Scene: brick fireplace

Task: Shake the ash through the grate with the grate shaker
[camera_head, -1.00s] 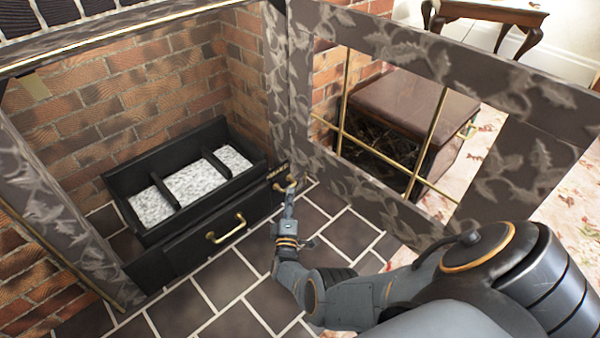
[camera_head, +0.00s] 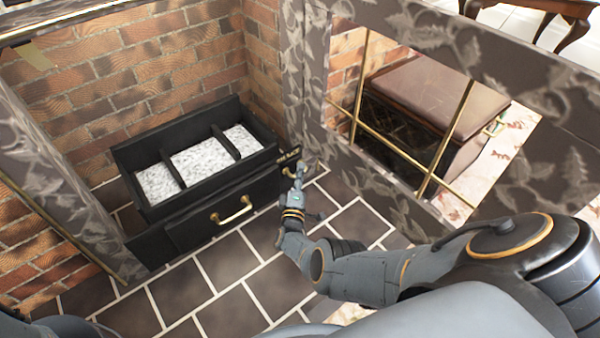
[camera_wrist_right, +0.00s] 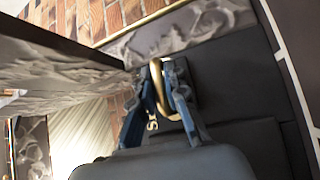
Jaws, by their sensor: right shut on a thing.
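The black grate box (camera_head: 140,152) stands in the fireplace, with grey-white ash (camera_head: 199,160) in its three compartments. A small brass handle, the grate shaker (camera_head: 287,172), is at the right end of the box front. In the right wrist view this brass loop (camera_wrist_right: 157,78) sits between the fingers on a black plate with pale lettering. My right gripper (camera_head: 300,172) is shut on the loop; it also shows in the wrist view (camera_wrist_right: 163,82). The fingers partly cover the handle in the head view. My left gripper is out of view.
A drawer front with a larger brass handle (camera_head: 233,210) is below the ash box. An open patterned door panel (camera_head: 395,210) with brass bars stands right of my right gripper. Dark hearth tiles (camera_head: 235,262) in front are clear. A brown-topped chest (camera_head: 437,90) stands behind the panel.

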